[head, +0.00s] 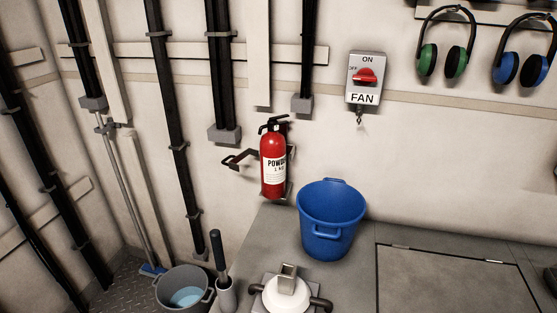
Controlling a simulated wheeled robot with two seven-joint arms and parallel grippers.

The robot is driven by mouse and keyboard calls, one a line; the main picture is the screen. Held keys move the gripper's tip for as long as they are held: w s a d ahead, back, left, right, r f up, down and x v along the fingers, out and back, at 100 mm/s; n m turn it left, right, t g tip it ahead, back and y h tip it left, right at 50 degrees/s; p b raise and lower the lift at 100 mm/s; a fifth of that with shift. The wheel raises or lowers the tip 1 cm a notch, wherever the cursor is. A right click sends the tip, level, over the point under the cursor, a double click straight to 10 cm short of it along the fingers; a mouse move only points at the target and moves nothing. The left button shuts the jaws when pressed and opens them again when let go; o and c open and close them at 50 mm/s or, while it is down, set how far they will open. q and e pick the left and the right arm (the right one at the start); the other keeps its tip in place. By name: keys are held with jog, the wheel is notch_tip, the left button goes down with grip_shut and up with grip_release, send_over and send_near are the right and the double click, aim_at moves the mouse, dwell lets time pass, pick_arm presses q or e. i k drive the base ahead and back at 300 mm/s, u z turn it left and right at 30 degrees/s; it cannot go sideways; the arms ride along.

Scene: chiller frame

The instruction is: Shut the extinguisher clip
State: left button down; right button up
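A red fire extinguisher (273,163) with a white powder label and a black handle stands upright against the back wall. A dark clip arm (238,160) sticks out to its left at mid height and hangs open, away from the front of the cylinder. A grey bracket edge shows along the extinguisher's right side; the rest of the mount is hidden behind the cylinder. Neither of my grippers is in view.
A blue bucket (331,225) stands on the grey counter (385,232), close at the extinguisher's lower right. A white fitting with black handles (287,294) is at the front. A grey bucket (184,291) and a brush holder (226,293) are lower left. A fan switch (364,80) is above right.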

aim_at(232, 165)
jog(key=u, duration=2.5)
jog(key=i, duration=1.05)
jog(key=z, duration=1.5)
jog(key=i, duration=1.2)
jog(key=z, duration=0.65)
jog(key=i, duration=0.45)
